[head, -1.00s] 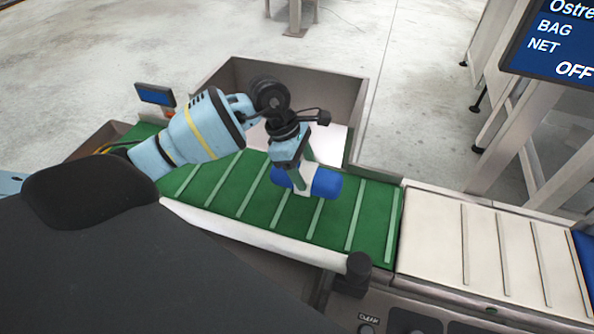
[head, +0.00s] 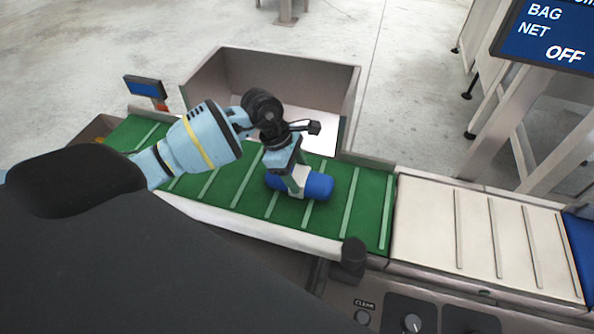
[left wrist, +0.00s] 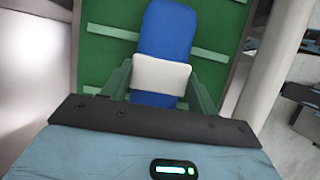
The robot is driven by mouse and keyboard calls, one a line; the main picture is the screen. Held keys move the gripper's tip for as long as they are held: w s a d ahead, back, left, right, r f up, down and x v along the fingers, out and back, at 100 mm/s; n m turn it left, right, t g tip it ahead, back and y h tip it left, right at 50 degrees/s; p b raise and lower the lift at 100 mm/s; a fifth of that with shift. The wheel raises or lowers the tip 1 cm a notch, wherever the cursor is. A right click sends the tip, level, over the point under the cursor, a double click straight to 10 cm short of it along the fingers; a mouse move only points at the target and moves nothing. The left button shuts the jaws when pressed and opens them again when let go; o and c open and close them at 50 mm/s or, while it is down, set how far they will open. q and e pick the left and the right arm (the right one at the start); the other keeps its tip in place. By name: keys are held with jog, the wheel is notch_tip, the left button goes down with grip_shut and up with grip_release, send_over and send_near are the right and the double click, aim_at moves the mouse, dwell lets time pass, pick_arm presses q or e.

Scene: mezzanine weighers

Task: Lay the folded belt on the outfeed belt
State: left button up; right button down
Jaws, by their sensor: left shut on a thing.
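The folded belt (head: 318,186) is a blue roll with a white band around its middle. My left gripper (head: 297,182) is shut on it at the white band. The roll lies level, low over the green cleated belt (head: 368,215); I cannot tell whether it touches. In the left wrist view the blue roll (left wrist: 167,30) shows between the two fingers of my left gripper (left wrist: 160,76), with the green belt (left wrist: 108,52) behind it. A cream cleated belt (head: 425,220) joins the green one on the right; I see no outfeed label. My right gripper is out of view.
An open grey bin (head: 340,88) stands behind the green belt. A small blue display (head: 145,87) is at its far left. A large weigher screen (head: 545,35) reads OFF at upper right. A control panel with knobs (head: 412,322) is in front. The cream belt is bare.

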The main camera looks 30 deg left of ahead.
pick_arm(q)
jog(key=o, duration=1.1)
jog(key=shift+f, duration=0.1)
jog(key=shift+r, duration=0.25)
jog(key=v, duration=1.2)
jog(key=shift+f, duration=0.1)
